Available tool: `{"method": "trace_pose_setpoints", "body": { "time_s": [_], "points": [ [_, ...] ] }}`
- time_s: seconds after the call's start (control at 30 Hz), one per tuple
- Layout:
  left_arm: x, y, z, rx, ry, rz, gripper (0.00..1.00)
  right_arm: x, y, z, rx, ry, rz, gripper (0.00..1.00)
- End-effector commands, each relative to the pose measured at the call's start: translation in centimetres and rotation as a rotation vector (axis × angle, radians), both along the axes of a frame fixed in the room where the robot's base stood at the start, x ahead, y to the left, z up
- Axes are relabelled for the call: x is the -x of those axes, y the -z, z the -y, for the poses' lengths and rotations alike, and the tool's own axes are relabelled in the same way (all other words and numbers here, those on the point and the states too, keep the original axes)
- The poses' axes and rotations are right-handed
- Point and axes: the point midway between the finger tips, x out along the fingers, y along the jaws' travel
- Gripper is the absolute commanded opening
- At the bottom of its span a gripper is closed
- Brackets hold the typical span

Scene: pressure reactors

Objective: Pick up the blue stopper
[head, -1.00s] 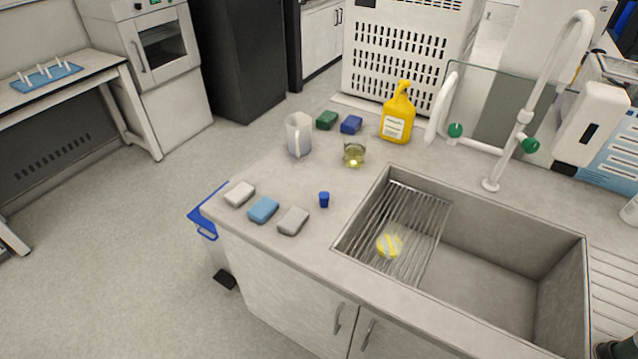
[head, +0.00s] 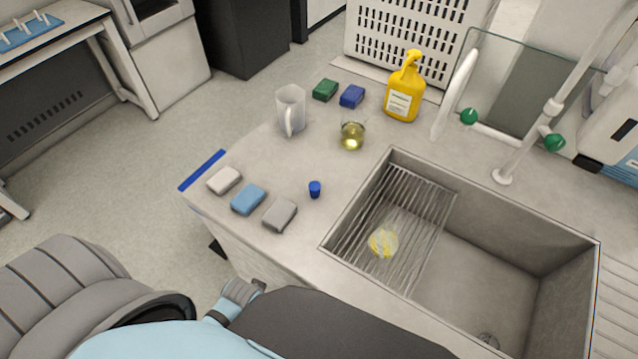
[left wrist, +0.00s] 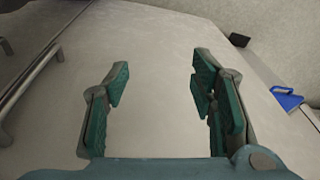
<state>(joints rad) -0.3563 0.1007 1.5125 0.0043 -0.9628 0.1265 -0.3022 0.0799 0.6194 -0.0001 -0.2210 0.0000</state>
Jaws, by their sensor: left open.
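The small blue stopper (head: 314,189) stands on the grey counter in the head view, right of the grey sponge and left of the sink. My left arm comes in low at the bottom left of the head view, in front of the counter. In the left wrist view my left gripper (left wrist: 158,78) is open, with green-padded fingers wide apart and nothing between them. It faces a pale cabinet front (left wrist: 150,40), and the stopper does not show there. My right gripper is in neither view.
White (head: 224,180), blue (head: 248,199) and grey (head: 280,215) sponges lie left of the stopper. A beaker (head: 352,136), a jug (head: 290,110), a yellow bottle (head: 404,90) and two small blocks stand behind. The sink (head: 500,260) is at right. Cabinet handles (left wrist: 30,90) show in the wrist view.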

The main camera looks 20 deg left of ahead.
Motion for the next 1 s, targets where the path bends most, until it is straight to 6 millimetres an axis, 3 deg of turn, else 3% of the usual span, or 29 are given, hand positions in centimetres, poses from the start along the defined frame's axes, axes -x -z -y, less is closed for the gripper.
{"method": "trace_pose_setpoints", "body": {
  "time_s": [0.03, 0.1, 0.37, 0.57, 0.77, 0.87, 1.0],
  "points": [
    [-1.2, -2.6, 0.2, 0.003, -0.009, 0.018, 0.51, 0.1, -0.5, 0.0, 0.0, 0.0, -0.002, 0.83],
    [-2.4, -5.8, 0.4, 0.005, -0.022, 0.033, 0.51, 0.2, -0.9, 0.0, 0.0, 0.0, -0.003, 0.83],
    [-4.4, -17.0, 1.3, 0.023, -0.094, 0.083, 0.51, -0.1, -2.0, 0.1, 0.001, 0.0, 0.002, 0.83],
    [-9.5, -16.8, 1.0, 0.086, -0.401, 0.056, 0.51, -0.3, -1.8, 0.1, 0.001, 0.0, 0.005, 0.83],
    [-15.3, -18.4, 0.8, 0.146, -0.739, 0.031, 0.51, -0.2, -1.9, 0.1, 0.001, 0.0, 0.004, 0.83],
    [-18.7, -20.1, 0.8, 0.177, -0.949, 0.011, 0.51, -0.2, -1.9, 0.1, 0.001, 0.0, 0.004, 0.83],
    [-24.8, -25.5, 1.1, 0.225, -1.365, -0.029, 0.51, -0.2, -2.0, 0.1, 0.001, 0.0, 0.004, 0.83]
  ]
}}
